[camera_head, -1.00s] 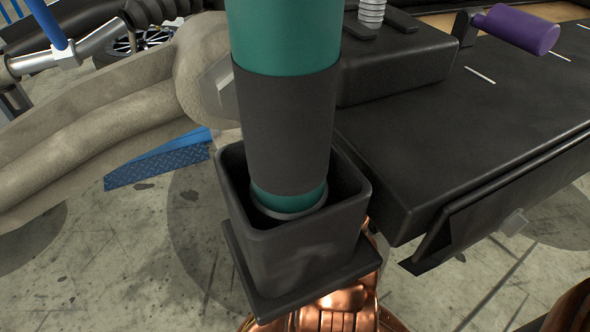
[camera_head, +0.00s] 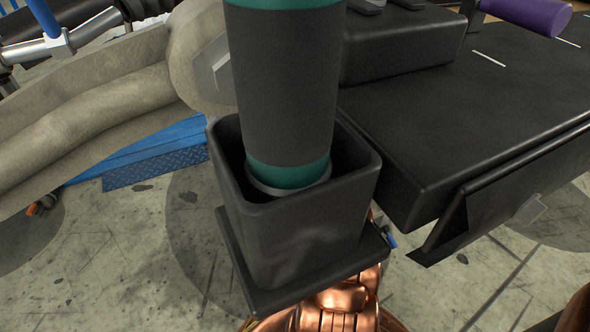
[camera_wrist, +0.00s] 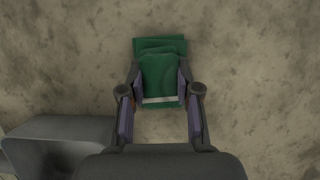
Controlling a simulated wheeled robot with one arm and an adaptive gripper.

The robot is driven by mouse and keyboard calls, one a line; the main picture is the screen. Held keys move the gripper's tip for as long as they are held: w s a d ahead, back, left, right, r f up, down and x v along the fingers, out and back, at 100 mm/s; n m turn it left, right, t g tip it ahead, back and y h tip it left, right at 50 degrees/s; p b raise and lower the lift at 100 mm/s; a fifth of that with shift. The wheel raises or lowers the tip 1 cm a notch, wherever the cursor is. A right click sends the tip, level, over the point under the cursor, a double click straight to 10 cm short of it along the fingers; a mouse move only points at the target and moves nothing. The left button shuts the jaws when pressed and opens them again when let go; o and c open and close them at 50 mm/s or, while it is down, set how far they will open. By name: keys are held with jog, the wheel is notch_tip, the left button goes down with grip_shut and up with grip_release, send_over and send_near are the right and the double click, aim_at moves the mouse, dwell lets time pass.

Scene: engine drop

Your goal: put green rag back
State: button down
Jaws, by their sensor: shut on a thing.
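The green rag (camera_wrist: 160,74) shows in the wrist view as a folded green cloth with a pale stripe near its lower edge. My gripper (camera_wrist: 160,88) has a finger on each side of the rag and is shut on it. Mottled grey-brown ground fills the view behind the rag. In the head view I see neither the rag nor my gripper.
A green-and-black cylinder (camera_head: 285,90) stands in a black square holder (camera_head: 310,235) in the head view. A black bench (camera_head: 460,110) is at the right. A blue ramp-like piece (camera_head: 155,165) lies on the stained floor at left, below a thick grey padded tube (camera_head: 80,120).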

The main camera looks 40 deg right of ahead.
jog(key=shift+f, duration=0.2)
jog(key=c, duration=0.8)
grip_release()
jog(key=shift+f+b, duration=0.1)
jog(key=shift+b, duration=0.45)
jog(key=p+v, duration=0.3)
jog(key=v, duration=0.5)
jog(key=shift+p, duration=0.35)
